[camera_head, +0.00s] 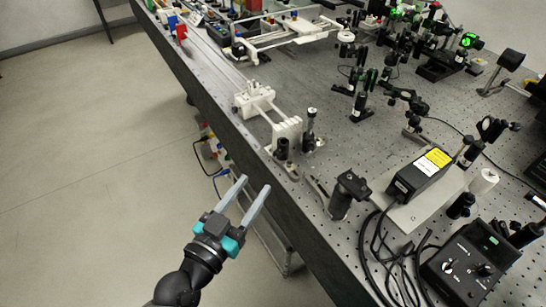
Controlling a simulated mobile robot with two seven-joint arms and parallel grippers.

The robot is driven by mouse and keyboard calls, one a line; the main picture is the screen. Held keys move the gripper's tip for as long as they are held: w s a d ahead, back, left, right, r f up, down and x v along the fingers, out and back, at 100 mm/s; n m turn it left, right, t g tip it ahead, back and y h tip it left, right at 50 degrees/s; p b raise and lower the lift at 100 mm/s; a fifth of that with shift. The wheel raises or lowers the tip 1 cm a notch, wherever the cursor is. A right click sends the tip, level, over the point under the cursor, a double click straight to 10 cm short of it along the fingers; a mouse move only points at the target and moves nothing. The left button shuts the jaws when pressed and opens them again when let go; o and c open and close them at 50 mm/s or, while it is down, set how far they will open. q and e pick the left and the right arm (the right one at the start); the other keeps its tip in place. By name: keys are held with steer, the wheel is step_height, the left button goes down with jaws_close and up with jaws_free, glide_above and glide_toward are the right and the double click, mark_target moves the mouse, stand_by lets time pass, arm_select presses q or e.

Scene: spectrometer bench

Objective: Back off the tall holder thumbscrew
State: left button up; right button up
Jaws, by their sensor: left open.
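My left gripper (254,184) comes up from the bottom of the view with its two grey fingers apart and nothing between them. It is just off the left long edge of the optical bench (232,128). Beyond the fingertips, near that edge, stand two dark post holders: a shorter one (282,149) and a taller one with a post (310,128). The fingers are apart from both. A thumbscrew is too small to make out on either holder, and I cannot tell for certain which one the task calls tall. My right gripper is not in view.
White blocks (287,133) stand beside the holders. A thick black post (347,192) stands to the right of the gripper. A laser box with a yellow label (422,170) and a black control box (468,265) with cables lie further right. Floor left of the bench is clear.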

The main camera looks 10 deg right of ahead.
mark_target(276, 155)
arm_select(q)
steer(key=x, duration=1)
steer(key=shift+s, duration=0.1)
steer(key=shift+c, duration=0.3)
jaws_close()
